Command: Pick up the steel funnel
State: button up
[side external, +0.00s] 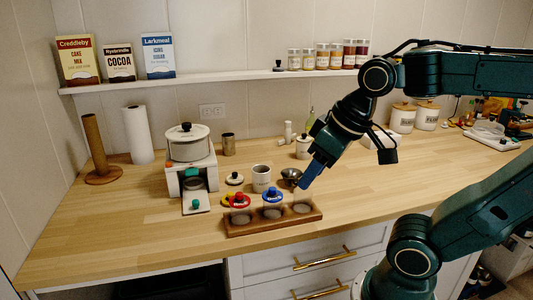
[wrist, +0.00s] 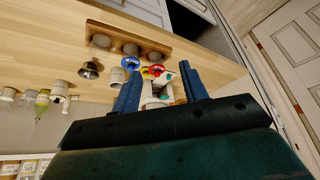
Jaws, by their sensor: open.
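The steel funnel (side external: 290,175) is a small, shiny metal cone on the wooden counter. It stands behind the wooden rack, just right of a pale mug. In the wrist view the funnel (wrist: 89,70) is left of my blue fingers, outside the gap between them. My gripper (side external: 305,181) is open and empty. In the side view its fingertips overlap the area just right of the funnel; the wrist view (wrist: 158,76) shows them apart from it. In the side view my fingers may hide part of the funnel's right side.
A wooden rack (side external: 240,229) with round wells and red and blue ringed lids is in front of the funnel. The mug (side external: 261,178) stands close to the funnel's left. A white appliance (side external: 190,175) is farther left. The counter's left front (side external: 120,225) is clear.

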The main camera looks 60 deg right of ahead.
jog(key=w+d+r+m+g, duration=0.1)
jog(key=w+d+m, duration=0.1)
jog(key=w+d, duration=0.35)
jog(key=m+g, duration=0.4)
jog(key=m, duration=0.3)
send_over(297, 180)
notch_tip(297, 180, down, 9)
jog(key=shift+r, duration=0.2)
jog(key=shift+f, duration=0.1)
jog(key=shift+f, duration=4.2)
jog(key=shift+a+f, duration=0.15)
jog(key=shift+f, duration=2.45)
